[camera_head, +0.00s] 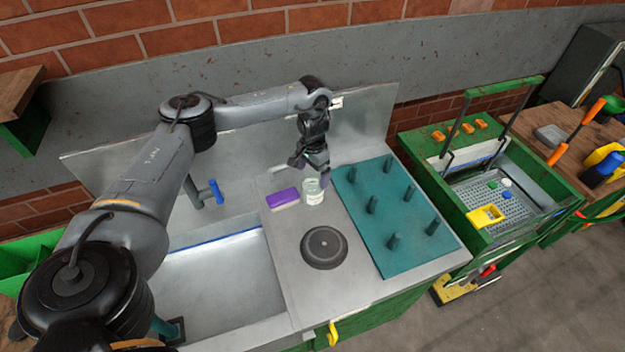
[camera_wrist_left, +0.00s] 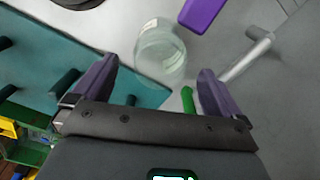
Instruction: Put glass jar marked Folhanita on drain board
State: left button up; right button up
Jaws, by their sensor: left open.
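A clear glass jar (camera_head: 314,194) with a pale label stands on the grey counter beside the drain board; the label's words are too small to read. It also shows in the left wrist view (camera_wrist_left: 160,52), ahead of and between the fingertips. The teal drain board (camera_head: 385,256) with several upright pegs lies to the right of the jar, and part of it shows in the wrist view (camera_wrist_left: 60,70). My left gripper (camera_head: 316,172) is open and empty, just above and behind the jar; its purple fingers (camera_wrist_left: 156,72) are spread. My right gripper is not in view.
A purple sponge (camera_head: 283,199) lies close to the jar's left. A dark round disc (camera_head: 324,247) sits in front of it. The sink (camera_head: 225,285) and a blue-handled tap (camera_head: 214,192) are on the left. A green-framed basket unit (camera_head: 460,190) stands right of the board.

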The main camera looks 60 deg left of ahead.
pick_arm(q)
notch_tip(320, 180, up, 6)
jog(key=p, duration=0.3)
jog(key=shift+p, duration=0.3)
jog(key=shift+r, duration=0.1)
jog(key=shift+s, duration=0.1)
